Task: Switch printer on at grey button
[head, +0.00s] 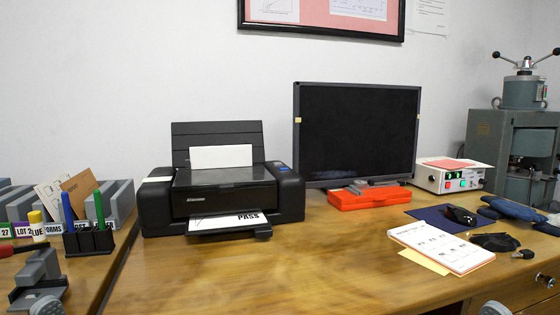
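The black printer (222,190) stands on the wooden desk left of the monitor. Blank paper (221,157) stands in its rear feed, and a printed sheet marked PASS (228,221) lies on its front output tray. A small blue display or panel (277,166) is on the top right of the printer. A grey button cannot be made out clearly at this size.
A black monitor (358,134) and a flat red case (368,197) stand right of the printer. A pen holder (89,242) is at the left. A white instrument box (450,178), mouse (460,215) and notepad (442,248) are at the right. The desk before the printer is clear.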

